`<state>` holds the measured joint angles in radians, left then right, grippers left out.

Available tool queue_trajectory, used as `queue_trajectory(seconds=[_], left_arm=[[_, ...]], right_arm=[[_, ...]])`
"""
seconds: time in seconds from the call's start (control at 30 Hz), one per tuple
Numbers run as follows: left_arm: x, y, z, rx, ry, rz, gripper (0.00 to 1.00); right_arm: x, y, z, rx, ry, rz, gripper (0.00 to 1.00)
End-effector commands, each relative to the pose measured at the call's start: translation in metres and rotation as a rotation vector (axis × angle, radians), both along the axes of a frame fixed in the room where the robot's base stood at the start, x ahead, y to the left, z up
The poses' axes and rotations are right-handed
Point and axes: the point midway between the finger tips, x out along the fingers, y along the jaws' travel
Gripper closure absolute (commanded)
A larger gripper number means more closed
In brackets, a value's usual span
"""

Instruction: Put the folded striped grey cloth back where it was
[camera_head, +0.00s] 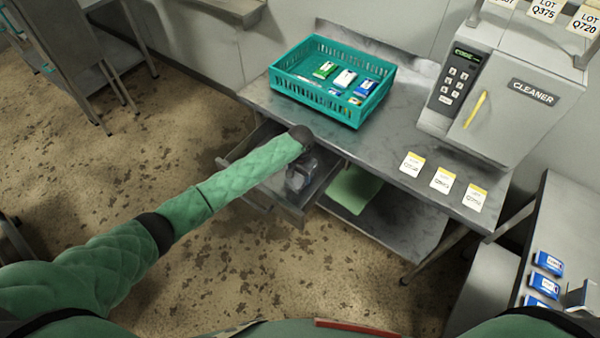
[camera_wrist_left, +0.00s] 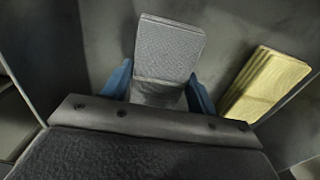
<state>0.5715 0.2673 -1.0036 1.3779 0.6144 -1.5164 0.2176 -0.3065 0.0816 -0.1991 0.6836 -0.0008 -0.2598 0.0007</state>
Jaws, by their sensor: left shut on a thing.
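My left gripper (camera_head: 301,176) reaches down into the open drawer (camera_head: 297,213) under the steel table. In the left wrist view its blue fingers (camera_wrist_left: 160,90) are shut on the folded grey cloth (camera_wrist_left: 170,45), one finger on each side. The cloth's fine stripes barely show. It is over or in the drawer's grey interior; I cannot tell whether it touches the bottom. In the head view my arm and hand hide the cloth. My right gripper is not in view.
A folded yellow cloth (camera_wrist_left: 265,82) lies to the right of the grey one. A green cloth (camera_head: 352,188) is on the lower shelf. A teal basket (camera_head: 283,87) with several packs, a cleaner unit (camera_head: 515,90) and cards (camera_head: 443,181) stand on the table (camera_head: 385,130).

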Motion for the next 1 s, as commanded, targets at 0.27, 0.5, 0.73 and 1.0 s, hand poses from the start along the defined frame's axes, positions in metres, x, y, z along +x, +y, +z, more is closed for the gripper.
queue_trajectory(seconds=[0.27,0.5,0.73,1.0], left_arm=[[0.000,0.000,-0.003,0.001,0.001,0.000,0.40],[0.000,0.000,-0.002,0.000,0.000,0.000,0.20],[0.000,0.000,0.001,-0.001,-0.001,0.000,0.20],[0.001,0.000,0.037,-0.001,-0.003,0.000,0.20]], right_arm=[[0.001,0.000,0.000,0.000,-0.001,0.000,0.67],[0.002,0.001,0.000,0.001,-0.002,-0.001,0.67],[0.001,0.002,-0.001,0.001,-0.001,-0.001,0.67],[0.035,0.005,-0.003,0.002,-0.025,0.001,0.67]])
